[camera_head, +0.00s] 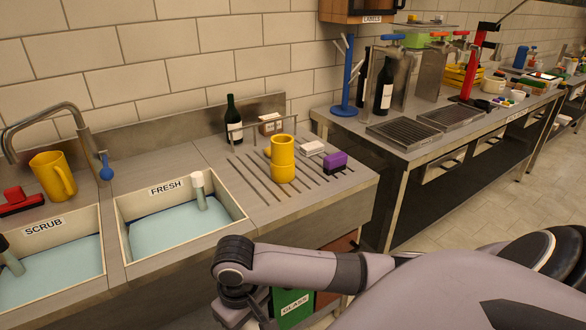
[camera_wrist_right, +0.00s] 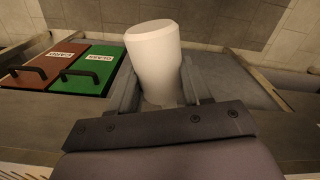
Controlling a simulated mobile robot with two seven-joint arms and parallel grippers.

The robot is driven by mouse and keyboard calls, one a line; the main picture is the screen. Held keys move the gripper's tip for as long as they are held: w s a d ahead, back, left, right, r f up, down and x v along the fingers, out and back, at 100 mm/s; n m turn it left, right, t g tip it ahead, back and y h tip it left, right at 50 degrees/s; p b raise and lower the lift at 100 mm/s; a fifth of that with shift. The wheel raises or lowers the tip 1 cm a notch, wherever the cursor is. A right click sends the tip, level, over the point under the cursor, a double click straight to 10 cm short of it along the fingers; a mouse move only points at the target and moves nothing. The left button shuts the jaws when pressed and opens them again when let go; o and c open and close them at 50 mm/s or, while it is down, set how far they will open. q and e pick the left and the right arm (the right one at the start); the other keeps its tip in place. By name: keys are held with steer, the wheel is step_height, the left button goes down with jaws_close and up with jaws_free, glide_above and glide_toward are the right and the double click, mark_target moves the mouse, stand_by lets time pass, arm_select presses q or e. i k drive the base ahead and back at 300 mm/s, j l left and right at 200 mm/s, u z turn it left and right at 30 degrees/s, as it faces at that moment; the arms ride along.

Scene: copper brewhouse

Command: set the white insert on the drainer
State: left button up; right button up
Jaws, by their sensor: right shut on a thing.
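The white insert (camera_wrist_right: 153,52) is a plain white cylinder in the right wrist view. My right gripper (camera_wrist_right: 158,92) is shut on it, one finger on each side. Its lower end is hidden behind the gripper body. In the head view my right arm reaches in from the right, with its wrist low in front of the counter; the insert is not visible there. The drainer (camera_head: 253,183) is the grooved part of the counter right of the FRESH sink. My left gripper is not in view.
On the drainer stand a yellow cup or stacked cups (camera_head: 282,165), a purple block (camera_head: 335,161) and a white block (camera_head: 311,148). A dark bottle (camera_head: 233,120) stands behind. The FRESH sink (camera_head: 182,230) is to the left. Grooves at the drainer's front left are bare.

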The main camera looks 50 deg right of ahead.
mark_target(305, 170)
steer(key=l, duration=0.45)
steer(key=k+l+u, duration=0.1)
steer(key=l, duration=0.35)
steer(key=k+l, duration=0.1)
steer(key=l, duration=0.35)
steer(key=k+l, duration=0.1)
steer(key=l, duration=0.35)
steer(key=k+l+u, duration=0.1)
steer(key=l, duration=0.4)
steer(key=k+l, duration=0.1)
steer(key=l, duration=0.35)
steer(key=k+l+u, duration=0.1)
steer(key=l, duration=0.35)
